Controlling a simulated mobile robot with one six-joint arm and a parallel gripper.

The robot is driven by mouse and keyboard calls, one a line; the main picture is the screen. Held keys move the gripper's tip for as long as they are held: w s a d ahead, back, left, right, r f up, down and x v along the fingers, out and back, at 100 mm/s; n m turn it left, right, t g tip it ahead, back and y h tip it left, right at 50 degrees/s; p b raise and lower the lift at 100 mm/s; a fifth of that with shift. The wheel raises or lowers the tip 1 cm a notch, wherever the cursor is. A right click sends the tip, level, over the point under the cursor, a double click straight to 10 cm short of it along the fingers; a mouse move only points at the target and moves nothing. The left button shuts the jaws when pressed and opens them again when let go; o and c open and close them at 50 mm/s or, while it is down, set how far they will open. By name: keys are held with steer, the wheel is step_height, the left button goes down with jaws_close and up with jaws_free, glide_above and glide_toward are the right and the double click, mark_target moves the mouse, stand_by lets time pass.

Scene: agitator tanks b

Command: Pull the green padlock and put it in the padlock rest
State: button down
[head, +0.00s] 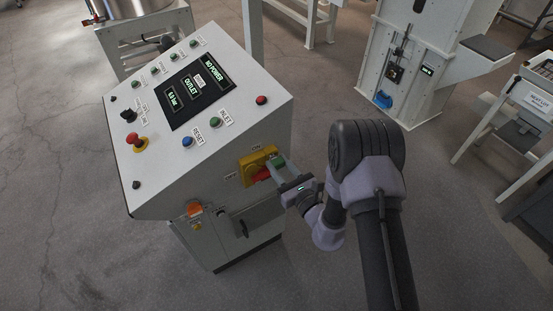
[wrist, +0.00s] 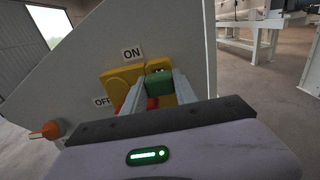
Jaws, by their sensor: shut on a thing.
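The green padlock (wrist: 158,83) is at the yellow ON/OFF switch plate (wrist: 118,80) on the side of the control console. In the head view the padlock (head: 278,162) shows as a small green block by the red switch handle (head: 262,174). My gripper (head: 280,170) reaches in from the right and is shut on the padlock. In the wrist view my fingers (wrist: 153,92) stand either side of the padlock's body. Whether its shackle is still through the switch is hidden. I cannot make out the padlock rest for certain.
The console's sloped panel (head: 200,85) has several buttons and a screen reading NO POWER. A white machine (head: 420,55) stands behind at the right. The floor between is clear.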

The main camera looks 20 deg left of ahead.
mark_target(280, 167)
steer(key=shift+s+d, duration=0.1)
steer(key=shift+d, duration=0.1)
stand_by(0.5)
steer(key=shift+s+d, duration=0.25)
steer(key=shift+d, duration=0.05)
steer(key=c, duration=1.5)
jaws_free()
steer(key=shift+c, duration=0.2)
jaws_close()
steer(key=shift+s, duration=0.1)
steer(key=b+v, duration=0.1)
steer(key=v, duration=0.1)
steer(key=shift+s+d+f, duration=0.1)
steer(key=shift+s+d, duration=0.05)
steer(key=shift+d, duration=0.25)
steer(key=shift+s+d+b, duration=0.35)
steer(key=shift+s, duration=0.05)
